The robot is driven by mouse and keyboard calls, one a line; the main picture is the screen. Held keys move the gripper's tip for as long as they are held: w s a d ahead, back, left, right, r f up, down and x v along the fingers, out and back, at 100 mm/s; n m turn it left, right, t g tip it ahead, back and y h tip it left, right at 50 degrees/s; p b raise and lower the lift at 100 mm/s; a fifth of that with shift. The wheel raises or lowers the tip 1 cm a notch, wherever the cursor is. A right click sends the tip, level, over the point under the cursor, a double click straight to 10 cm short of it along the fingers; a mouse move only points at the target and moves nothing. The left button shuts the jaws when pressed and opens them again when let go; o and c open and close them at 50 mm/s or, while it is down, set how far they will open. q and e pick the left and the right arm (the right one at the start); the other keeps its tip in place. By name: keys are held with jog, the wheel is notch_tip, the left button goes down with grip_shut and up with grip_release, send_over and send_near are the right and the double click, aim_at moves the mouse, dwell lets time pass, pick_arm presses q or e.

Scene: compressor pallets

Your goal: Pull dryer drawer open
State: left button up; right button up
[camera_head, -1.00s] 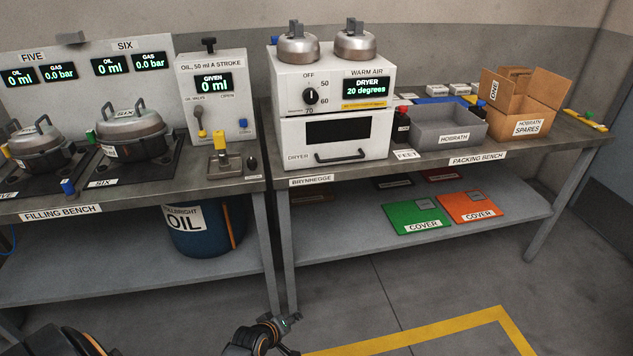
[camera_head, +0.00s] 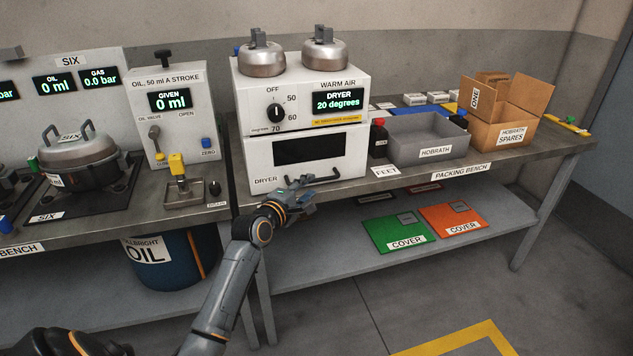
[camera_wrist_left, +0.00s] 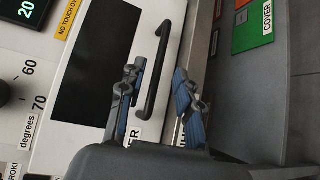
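The dryer (camera_head: 300,95) is a white box on the packing bench, with a dial and a display reading 20 degrees. Its drawer (camera_head: 345,165) has a dark window and a dark bar handle (camera_head: 333,178), and looks closed. My left gripper (camera_head: 301,187) is just in front of the handle, hiding part of it. In the left wrist view the handle (camera_wrist_left: 160,75) extends between the two spread fingers of the left gripper (camera_wrist_left: 158,105). The fingers are apart, and I see no clear contact with the bar. My right gripper is not in view.
Two metal pots (camera_head: 262,57) stand on top of the dryer. A grey bin (camera_head: 425,140) and a cardboard box (camera_head: 498,125) are to its right. The oil pump unit (camera_head: 172,115) is to its left. The bench edge and lower shelf (camera_head: 350,262) lie below the gripper.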

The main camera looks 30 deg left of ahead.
aim_at(316, 180)
pick_arm(q)
jog(key=w, duration=0.5)
jog(key=shift+w+a+f, duration=0.1)
jog(key=shift+a+f, duration=0.1)
jog(key=shift+f, duration=0.1)
grip_shut()
